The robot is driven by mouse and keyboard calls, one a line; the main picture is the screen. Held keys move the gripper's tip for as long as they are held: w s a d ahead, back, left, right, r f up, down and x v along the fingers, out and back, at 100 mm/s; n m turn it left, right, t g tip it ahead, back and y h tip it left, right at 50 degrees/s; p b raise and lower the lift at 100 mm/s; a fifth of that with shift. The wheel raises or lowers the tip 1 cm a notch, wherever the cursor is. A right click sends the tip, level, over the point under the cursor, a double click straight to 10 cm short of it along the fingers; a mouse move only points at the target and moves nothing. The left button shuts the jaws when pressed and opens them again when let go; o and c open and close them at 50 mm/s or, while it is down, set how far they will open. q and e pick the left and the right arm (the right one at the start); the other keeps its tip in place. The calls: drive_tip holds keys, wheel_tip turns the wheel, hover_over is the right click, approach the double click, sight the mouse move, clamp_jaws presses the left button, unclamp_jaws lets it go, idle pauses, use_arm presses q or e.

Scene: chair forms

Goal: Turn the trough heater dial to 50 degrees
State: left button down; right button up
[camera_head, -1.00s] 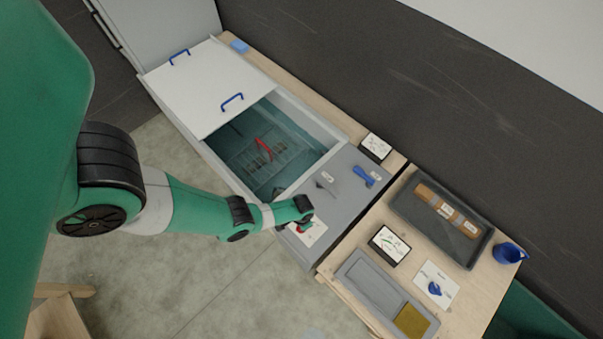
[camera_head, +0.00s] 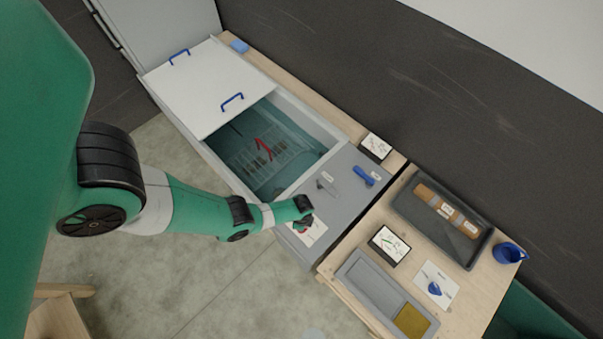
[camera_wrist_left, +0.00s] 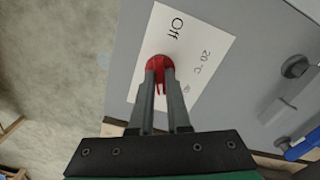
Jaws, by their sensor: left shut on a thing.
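The heater dial is a red knob on a white label plate (camera_head: 313,232) on the grey panel at the trough's near end. In the left wrist view the red dial (camera_wrist_left: 160,66) sits between the fingertips of my left gripper (camera_wrist_left: 161,75), which is shut on it. The label (camera_wrist_left: 205,60) reads "Off" and "20 °C"; the other marks are too small or hidden. In the head view my gripper mostly covers the dial. My right gripper is not in view.
The trough (camera_head: 320,147) is partly covered by a white lid (camera_head: 205,85) with blue handles; a rack with a red-handled tool lies inside. A grey lever and a blue lever (camera_head: 365,175) stand on the panel. A bench with trays (camera_head: 480,245) is at right.

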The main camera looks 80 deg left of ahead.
use_arm(q)
drive_tip(key=m, duration=0.5)
idle(0.5)
drive_tip(key=c, duration=0.9)
unclamp_jaws()
